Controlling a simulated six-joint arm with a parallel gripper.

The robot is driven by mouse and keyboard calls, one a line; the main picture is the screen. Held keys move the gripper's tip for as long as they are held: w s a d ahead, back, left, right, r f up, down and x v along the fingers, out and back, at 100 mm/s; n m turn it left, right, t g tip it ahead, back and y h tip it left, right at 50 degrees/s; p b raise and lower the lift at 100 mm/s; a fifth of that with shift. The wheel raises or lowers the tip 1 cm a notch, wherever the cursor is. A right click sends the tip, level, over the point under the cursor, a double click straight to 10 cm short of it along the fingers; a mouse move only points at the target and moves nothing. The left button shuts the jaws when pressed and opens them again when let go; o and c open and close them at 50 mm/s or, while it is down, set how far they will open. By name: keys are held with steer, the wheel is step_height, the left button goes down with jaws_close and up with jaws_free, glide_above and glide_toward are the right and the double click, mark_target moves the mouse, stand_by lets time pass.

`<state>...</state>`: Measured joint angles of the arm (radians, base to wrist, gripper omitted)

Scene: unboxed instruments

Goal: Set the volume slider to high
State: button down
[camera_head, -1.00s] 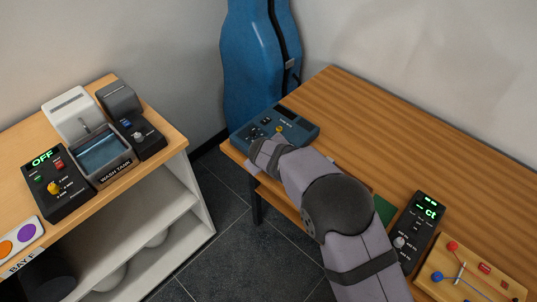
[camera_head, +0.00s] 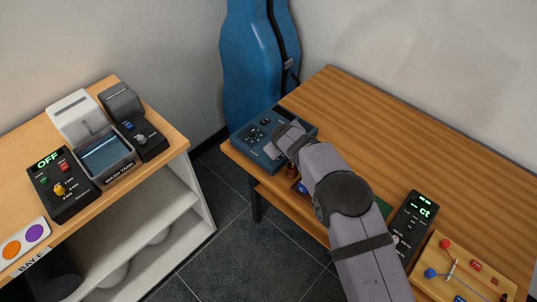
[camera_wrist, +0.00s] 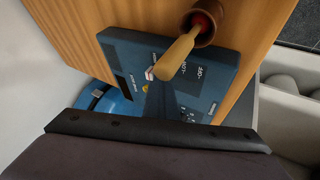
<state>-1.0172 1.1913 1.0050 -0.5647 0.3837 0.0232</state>
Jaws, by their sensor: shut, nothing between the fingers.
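The blue-grey instrument box (camera_head: 252,146) sits at the far left corner of the right-hand wooden table. Its top carries small dark knobs and a dark display strip. In the wrist view the box (camera_wrist: 128,52) shows tilted, with printed labels, a small white-and-red part and a bit of yellow. I cannot make out the volume slider or its setting. My gripper (camera_head: 279,142) is over the right part of the box and hides some of its controls. It is shut and empty; the dark fingers (camera_wrist: 158,100) point at the panel. I cannot tell whether they touch it.
A brown pot (camera_wrist: 205,30) with a wooden handle (camera_wrist: 178,52) stands close beside the box. A black meter (camera_head: 424,216) and a wooden board with coloured parts (camera_head: 450,283) lie nearer on the table. A blue case (camera_head: 250,60) stands behind. The table's back is clear.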

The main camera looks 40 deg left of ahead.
steer(key=shift+s+f+b, duration=0.15)
steer(key=shift+s+b, duration=0.3)
steer(key=shift+b, duration=0.2)
steer(key=s+b, duration=0.3)
steer(key=shift+f, duration=0.15)
steer(key=b+v, duration=0.2)
steer(key=v, duration=0.8)
steer(key=shift+r+b, duration=0.3)
steer(key=shift+b, duration=0.1)
steer(key=shift+s, duration=0.1)
steer(key=shift+d, duration=0.1)
